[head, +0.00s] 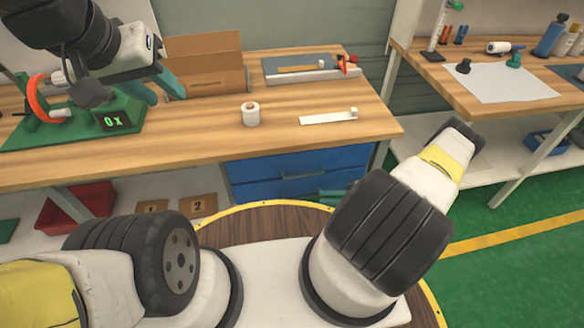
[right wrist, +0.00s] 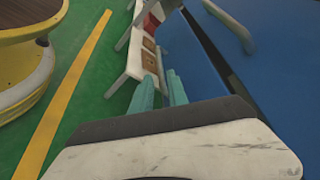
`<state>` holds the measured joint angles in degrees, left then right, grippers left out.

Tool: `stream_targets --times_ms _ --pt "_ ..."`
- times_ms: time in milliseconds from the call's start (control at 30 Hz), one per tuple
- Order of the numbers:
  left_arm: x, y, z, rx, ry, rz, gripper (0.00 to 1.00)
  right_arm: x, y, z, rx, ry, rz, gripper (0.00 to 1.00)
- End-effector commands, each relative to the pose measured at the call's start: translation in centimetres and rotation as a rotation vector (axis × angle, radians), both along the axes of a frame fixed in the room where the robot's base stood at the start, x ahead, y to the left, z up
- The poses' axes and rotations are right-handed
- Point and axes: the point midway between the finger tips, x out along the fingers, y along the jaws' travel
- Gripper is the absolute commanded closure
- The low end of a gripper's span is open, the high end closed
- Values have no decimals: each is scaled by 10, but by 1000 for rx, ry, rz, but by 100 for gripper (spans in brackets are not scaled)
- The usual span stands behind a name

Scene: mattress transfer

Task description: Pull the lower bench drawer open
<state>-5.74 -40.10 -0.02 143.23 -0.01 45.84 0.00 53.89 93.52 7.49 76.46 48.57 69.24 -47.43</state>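The bench (head: 205,140) has a blue drawer unit under its top. The upper drawer (head: 262,172) shows a bar handle (head: 302,175), which also appears in the right wrist view (right wrist: 235,27). The lower drawer front is the blue panel (right wrist: 195,60) left of the dark seam in the right wrist view; in the head view my right arm and base mostly hide it. My right gripper (head: 333,193) is low at the drawers. In the right wrist view its teal fingers (right wrist: 164,88) have a narrow gap; whether they hold the lower handle is hidden. My left gripper (head: 156,88) is open and empty above the bench.
On the bench stand a cardboard box (head: 205,65), a white roll (head: 251,114), a grey tray (head: 310,68) and a green stand with a display (head: 115,121). A red bin (head: 75,205) is on the lower shelf. Green floor (head: 510,270) is free at right.

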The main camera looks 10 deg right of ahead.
Motion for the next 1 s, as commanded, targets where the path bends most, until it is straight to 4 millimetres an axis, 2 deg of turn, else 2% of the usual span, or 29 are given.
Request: stream_targets --times_ms 400,600,833,867,967,1000 --pt "0 0 0 0 0 0 64 18 57 -13 2 1 2 80" --pt "0 0 0 0 0 0 64 22 70 -16 1 1 1 80" --pt "0 0 0 0 0 0 64 22 70 -16 1 0 1 80" --pt "0 0 0 0 0 0 64 22 70 -16 1 0 1 82" --pt "0 0 0 0 0 0 64 22 70 -16 1 0 1 100" --pt "0 0 0 0 0 0 64 22 70 -16 1 0 1 100"
